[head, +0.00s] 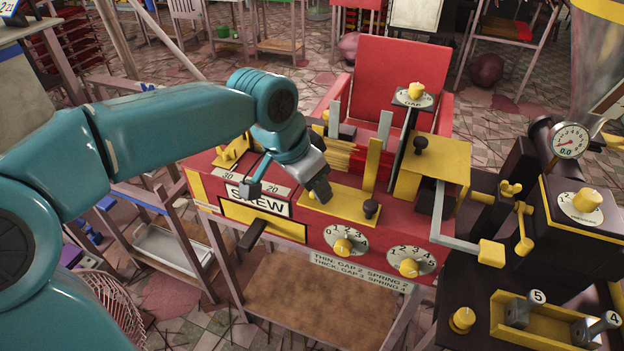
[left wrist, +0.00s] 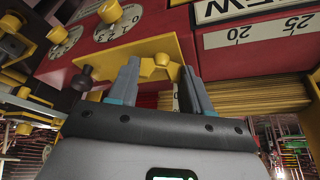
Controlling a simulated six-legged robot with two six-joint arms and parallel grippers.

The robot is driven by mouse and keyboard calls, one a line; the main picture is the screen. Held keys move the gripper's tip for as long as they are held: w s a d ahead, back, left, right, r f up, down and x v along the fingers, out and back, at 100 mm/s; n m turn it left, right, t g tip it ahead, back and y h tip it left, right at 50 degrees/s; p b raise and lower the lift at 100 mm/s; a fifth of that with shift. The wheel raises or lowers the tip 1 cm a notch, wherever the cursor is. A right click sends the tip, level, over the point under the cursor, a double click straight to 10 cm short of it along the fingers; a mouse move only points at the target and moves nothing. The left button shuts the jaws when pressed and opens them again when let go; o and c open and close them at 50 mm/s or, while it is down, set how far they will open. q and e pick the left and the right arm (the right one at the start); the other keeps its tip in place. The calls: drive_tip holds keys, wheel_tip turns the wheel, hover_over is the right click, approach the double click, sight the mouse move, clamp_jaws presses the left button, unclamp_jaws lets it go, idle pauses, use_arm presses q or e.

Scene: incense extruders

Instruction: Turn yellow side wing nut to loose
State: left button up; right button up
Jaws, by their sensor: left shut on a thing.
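My left gripper (head: 320,190) reaches down to the yellow plate (head: 345,207) on the front of the red machine (head: 310,228). In the left wrist view its two grey fingers (left wrist: 160,80) stand on either side of a small yellow wing nut (left wrist: 160,66) and are shut on it. In the head view the gripper mostly hides this nut. Another yellow wing nut (head: 511,188) sits on the dark machine at the right, away from the gripper. My right gripper is in neither view.
A black knob (head: 371,208) stands close to the gripper on the same plate, with an upright yellow bar (head: 373,165) behind it. Two numbered dials (head: 346,240) are on the front face. A dark lever (head: 266,228) sticks out below the SKEW label.

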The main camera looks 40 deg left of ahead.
use_arm(q)
drive_tip(key=o, duration=0.8)
drive_tip(key=shift+r, duration=0.15)
drive_tip(key=p+v, duration=0.4)
drive_tip(key=v, duration=1.2)
drive_tip(key=shift+s, duration=0.15)
